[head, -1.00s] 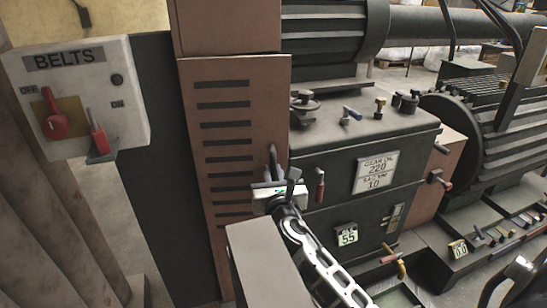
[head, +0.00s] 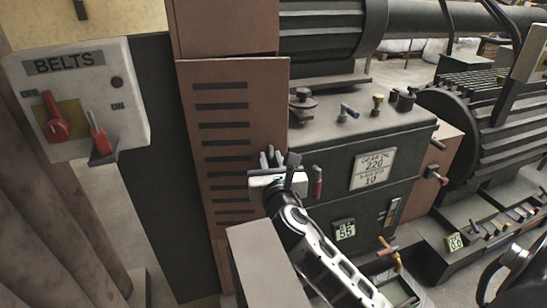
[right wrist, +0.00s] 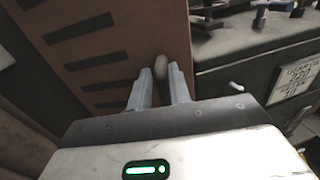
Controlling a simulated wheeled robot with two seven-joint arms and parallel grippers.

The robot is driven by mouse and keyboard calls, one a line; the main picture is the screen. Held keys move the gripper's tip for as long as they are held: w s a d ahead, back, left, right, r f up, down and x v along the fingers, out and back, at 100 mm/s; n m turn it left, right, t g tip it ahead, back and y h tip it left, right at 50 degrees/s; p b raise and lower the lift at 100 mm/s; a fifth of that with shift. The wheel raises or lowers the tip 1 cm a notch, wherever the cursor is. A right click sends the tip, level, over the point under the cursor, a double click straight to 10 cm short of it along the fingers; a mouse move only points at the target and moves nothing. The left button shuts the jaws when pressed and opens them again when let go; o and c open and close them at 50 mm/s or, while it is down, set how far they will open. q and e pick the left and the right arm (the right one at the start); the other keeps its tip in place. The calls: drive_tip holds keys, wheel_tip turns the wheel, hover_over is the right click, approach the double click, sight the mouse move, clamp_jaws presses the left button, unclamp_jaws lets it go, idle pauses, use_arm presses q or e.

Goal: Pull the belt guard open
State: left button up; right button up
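The belt guard (head: 223,95) is a rust-brown panel with a column of dark vent slots, left of the dark green gearbox. It appears closed, with its right edge beside the gearbox. Its upright handle (right wrist: 161,68) is a dull rounded bar near that edge. My right gripper (head: 272,160) is in front of the guard at the handle. In the right wrist view its pale fingers (right wrist: 158,86) stand apart on either side of the handle, very close to it; I cannot tell whether they touch it.
A grey BELTS switch box (head: 75,95) with red levers hangs at the left. The gearbox (head: 335,165) carries knobs, a red-handled lever (head: 317,182) and a white label plate (head: 373,170) right of my gripper. A ribbed motor (head: 465,130) stands farther right.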

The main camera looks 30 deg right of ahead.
drive_tip(key=s+r, duration=0.1)
drive_tip(key=a+r, duration=0.1)
drive_tip(key=s+r+p, duration=0.1)
drive_tip(key=r, duration=0.1)
drive_tip(key=shift+s+a, duration=0.3)
drive_tip(key=shift+a, duration=0.05)
drive_tip(key=s+a+r+p, duration=0.1)
drive_tip(key=s+a+r, duration=0.3)
drive_tip(key=s, duration=0.4)
drive_tip(key=shift+a+r, duration=0.2)
drive_tip(key=shift+a, duration=0.2)
drive_tip(key=shift+s, duration=0.1)
drive_tip(key=shift+c, duration=0.3)
